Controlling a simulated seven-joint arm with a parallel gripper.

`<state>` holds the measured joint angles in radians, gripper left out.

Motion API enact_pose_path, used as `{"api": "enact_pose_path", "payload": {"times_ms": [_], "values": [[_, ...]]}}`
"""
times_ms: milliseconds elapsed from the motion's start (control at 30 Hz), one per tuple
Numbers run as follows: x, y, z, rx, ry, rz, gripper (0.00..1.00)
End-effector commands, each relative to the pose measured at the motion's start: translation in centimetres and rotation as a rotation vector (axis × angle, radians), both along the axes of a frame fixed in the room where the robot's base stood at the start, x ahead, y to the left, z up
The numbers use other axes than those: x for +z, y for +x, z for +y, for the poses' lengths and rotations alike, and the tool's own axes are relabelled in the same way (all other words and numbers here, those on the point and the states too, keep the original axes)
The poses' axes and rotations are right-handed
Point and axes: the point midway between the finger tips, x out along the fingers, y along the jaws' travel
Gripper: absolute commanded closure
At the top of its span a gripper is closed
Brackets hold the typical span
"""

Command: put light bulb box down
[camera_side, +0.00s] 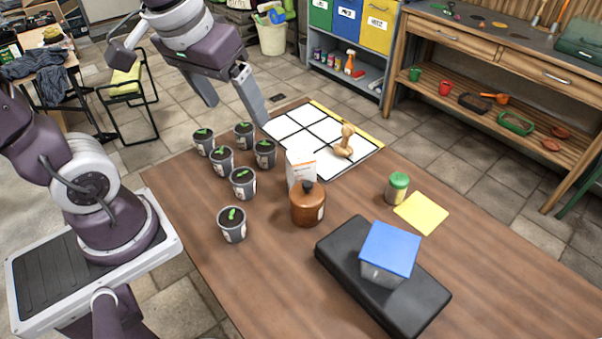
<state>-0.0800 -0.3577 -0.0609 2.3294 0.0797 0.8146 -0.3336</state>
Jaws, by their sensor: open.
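A small white box with an orange mark, probably the light bulb box (300,165), stands upright on the wooden table (460,265). The brown lidded jar (308,207) stands in front of it and hides its lower part. My gripper (236,112) is above the table's far left corner. Its two fingers are wide apart with nothing visible between them. It is up and to the left of the white box, clear of it.
Several seedling pots (243,182) stand left of the box. A white grid board (285,127) with a wooden figure (344,142) lies behind. A green-lidded jar (397,188), yellow sheet (421,213), and black case (345,245) bearing a blue-lidded container (389,252) occupy the right.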

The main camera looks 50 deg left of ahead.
Motion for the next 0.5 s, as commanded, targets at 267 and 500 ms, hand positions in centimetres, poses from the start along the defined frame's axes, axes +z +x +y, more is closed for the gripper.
{"api": "enact_pose_path", "payload": {"times_ms": [267,500], "values": [[-6.4,9.0,2.3,0.333,-0.072,0.129,0.18],[-19.6,15.9,4.2,0.741,-0.199,0.26,0.18]]}}
